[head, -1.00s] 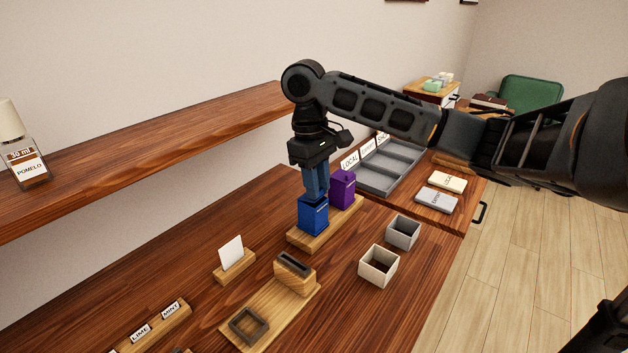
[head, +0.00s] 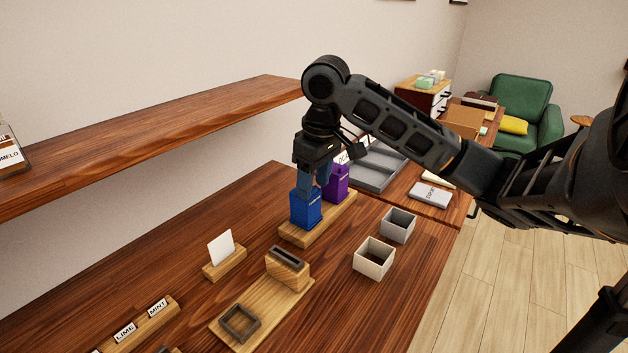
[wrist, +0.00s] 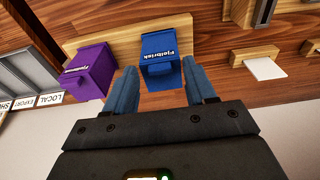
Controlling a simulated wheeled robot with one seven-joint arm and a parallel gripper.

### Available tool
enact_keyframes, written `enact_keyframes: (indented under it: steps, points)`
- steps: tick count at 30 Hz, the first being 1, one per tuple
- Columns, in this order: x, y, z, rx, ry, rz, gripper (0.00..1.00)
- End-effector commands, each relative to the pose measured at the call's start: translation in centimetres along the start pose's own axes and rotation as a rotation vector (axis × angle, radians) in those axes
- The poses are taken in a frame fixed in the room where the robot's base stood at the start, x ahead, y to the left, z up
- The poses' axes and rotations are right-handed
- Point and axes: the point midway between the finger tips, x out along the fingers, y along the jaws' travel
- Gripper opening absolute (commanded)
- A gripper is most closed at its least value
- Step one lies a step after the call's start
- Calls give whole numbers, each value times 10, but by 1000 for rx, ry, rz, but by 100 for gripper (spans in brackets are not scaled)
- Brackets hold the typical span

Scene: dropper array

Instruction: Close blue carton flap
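The blue carton (head: 306,210) stands upright on a wooden base strip (head: 318,230). In the wrist view the blue carton (wrist: 160,45) shows white lettering along one edge. My gripper (head: 313,190) is just above and behind the carton's top in the head view, pointing down. In the wrist view my gripper (wrist: 160,68) has its two blue-grey fingers spread wide, one on each side of the carton's width, with nothing between them held. I cannot tell whether a finger touches the carton. The flap's position is unclear, as the fingers partly cover the carton's top.
A purple carton (head: 338,184) stands close behind the blue one on the same base. A grey open box (head: 398,226) and a cream open box (head: 374,258) stand to the right. A card holder (head: 224,262) is at the left. A shelf (head: 150,135) runs along the wall.

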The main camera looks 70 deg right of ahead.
Motion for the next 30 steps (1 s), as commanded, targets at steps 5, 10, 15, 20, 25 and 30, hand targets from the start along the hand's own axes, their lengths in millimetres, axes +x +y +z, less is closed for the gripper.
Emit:
enact_keyframes:
  steps: [5,10,15,20,25,30]
  points:
    - [0,0,0,0,0,0,55]
    - [-9,0,-1,-1,1,0,55]
    - [-38,1,-1,-1,3,5,55]
    - [-62,1,-1,-2,1,4,55]
    - [-76,0,0,-1,0,2,55]
    - [-78,0,0,0,0,0,55]
